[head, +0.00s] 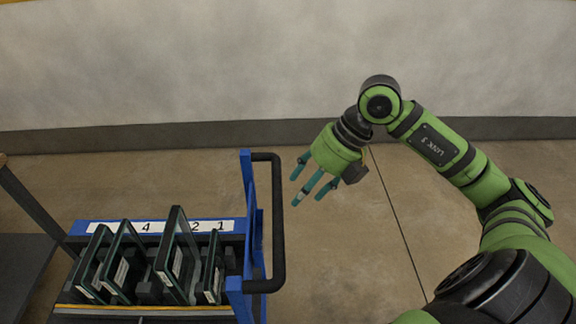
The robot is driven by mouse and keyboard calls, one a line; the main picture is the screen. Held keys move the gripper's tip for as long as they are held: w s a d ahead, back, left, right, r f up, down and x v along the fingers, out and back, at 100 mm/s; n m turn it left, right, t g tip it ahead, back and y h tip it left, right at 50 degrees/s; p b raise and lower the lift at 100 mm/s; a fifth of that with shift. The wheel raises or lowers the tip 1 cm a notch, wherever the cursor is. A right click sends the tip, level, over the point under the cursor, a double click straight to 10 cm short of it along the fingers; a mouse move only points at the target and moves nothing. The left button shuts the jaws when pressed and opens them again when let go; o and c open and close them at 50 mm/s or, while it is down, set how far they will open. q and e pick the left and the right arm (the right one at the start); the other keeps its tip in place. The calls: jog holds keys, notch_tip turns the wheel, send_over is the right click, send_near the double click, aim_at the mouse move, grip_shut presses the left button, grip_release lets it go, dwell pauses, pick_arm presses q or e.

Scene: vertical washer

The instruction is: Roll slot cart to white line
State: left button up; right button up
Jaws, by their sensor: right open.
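The blue slot cart (243,284) stands at the lower left, with a numbered white strip (180,226) along its far edge and several framed glass panes upright in its slots. Its black handle bar (278,220) runs along its right side. My right gripper (312,184) is open and empty, above the floor to the right of the handle and apart from it. Its teal fingers point down and to the left. My left gripper is out of view. No white line shows on the visible floor.
A dark table or rack edge (32,203) stands at the far left, beside the cart. A pale wall (200,65) with a dark base strip (200,137) closes off the back. The concrete floor (340,255) right of the cart is clear, with a thin dark seam.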

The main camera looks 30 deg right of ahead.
aim_at(281, 222)
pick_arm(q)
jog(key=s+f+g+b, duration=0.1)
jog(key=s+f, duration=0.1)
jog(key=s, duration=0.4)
pick_arm(e)
jog(key=b+x, duration=0.1)
jog(key=x, duration=0.2)
jog(key=b+x, duration=0.1)
jog(key=x, duration=0.3)
jog(key=b+x, duration=0.1)
jog(key=x, duration=0.2)
jog(key=shift+s+a+f+b, duration=0.25)
jog(key=shift+f+b, duration=0.05)
jog(key=shift+f, duration=0.05)
jog(key=shift+a+f, duration=0.2)
jog(key=shift+f, duration=0.15)
jog(key=shift+w+a+f+b, duration=0.2)
jog(key=shift+a+f+b, duration=0.05)
jog(key=shift+f+b, duration=0.2)
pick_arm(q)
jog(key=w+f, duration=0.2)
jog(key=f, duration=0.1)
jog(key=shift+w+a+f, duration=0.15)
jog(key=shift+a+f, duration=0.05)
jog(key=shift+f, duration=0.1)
